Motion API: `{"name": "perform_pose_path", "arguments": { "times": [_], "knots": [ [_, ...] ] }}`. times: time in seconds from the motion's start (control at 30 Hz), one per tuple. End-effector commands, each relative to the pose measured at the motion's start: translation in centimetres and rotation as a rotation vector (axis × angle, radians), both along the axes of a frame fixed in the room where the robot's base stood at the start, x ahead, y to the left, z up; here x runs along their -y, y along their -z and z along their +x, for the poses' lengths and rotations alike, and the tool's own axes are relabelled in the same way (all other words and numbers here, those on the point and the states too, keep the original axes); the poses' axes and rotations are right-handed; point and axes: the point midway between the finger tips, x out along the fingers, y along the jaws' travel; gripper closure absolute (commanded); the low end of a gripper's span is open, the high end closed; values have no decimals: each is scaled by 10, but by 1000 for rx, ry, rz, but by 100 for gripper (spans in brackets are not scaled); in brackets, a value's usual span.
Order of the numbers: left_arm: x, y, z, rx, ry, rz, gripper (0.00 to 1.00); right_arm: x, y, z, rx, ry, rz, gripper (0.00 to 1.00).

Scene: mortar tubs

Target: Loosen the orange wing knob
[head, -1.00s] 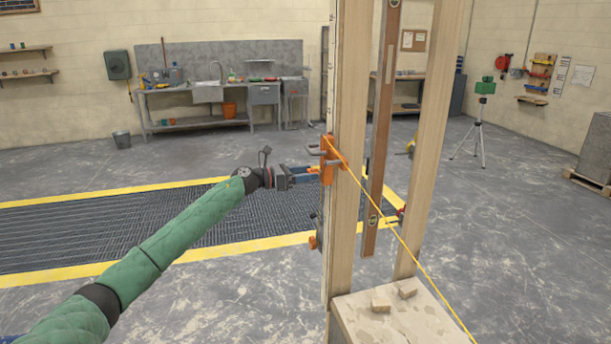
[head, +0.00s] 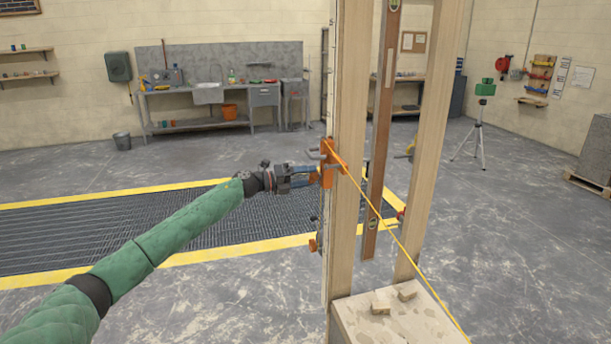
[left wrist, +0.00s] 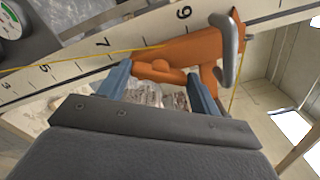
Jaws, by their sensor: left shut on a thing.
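The orange wing knob (left wrist: 160,72) shows in the left wrist view between the blue fingers of my left gripper (left wrist: 160,82). The fingers are shut on it, one on each side. It sits against an orange clamp block (left wrist: 190,48) with a grey metal handle, on a numbered scale strip (left wrist: 65,70). In the head view the left gripper (head: 312,176) reaches from the left to the orange block (head: 328,179) on the upright wooden post (head: 348,230); the knob is too small to make out there. My right gripper is not in view.
A yellow string (head: 395,234) runs from the block down to the right, past a second post (head: 428,150) and a hanging level (head: 379,150). A lower orange part (head: 314,244) sits on the first post. A block with wood offcuts (head: 385,325) stands below.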

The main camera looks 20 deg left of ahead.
Motion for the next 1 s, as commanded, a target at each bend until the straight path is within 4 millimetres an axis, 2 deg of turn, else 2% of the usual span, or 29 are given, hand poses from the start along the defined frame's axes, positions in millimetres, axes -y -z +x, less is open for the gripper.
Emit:
{"name": "perform_pose_path", "arguments": {
  "times": [0.5,0.7,1.0],
  "knots": [
    [-2,-2,1,-346,-4,-235,59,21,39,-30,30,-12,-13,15],
    [-2,-1,2,-420,-5,-285,59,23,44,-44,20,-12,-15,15],
    [-2,0,2,-463,-5,-314,59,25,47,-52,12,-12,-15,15]
  ]
}}
